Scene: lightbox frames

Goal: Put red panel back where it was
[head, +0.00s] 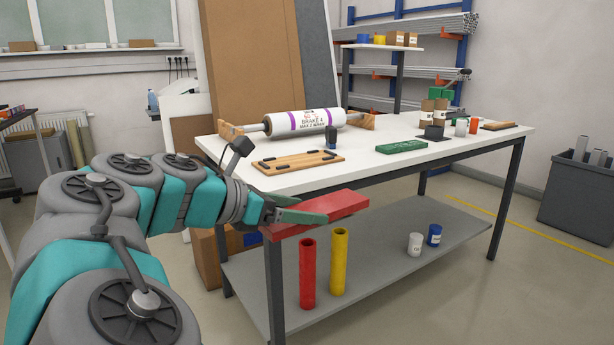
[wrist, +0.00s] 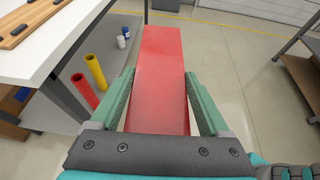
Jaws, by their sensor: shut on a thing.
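The red panel (head: 345,203) is a flat red slab, held in the air in front of the white table's near edge. My gripper (head: 303,214) is shut on it. In the wrist view the red panel (wrist: 160,95) lies between the two green fingers of my gripper (wrist: 159,75) and sticks out beyond them. A wooden board with black corner pieces (head: 300,161) lies empty on the near left of the table, and part of it shows in the wrist view (wrist: 30,22). A green panel (head: 402,146) lies flat farther right on the table.
The white table (head: 370,155) also bears a large wrapped roll (head: 305,123) on wooden stands, a small dark object (head: 331,138), and small containers at the right. Red (head: 307,275) and yellow tubes (head: 338,265) stand on its lower shelf. A grey bin (head: 580,200) stands at the right.

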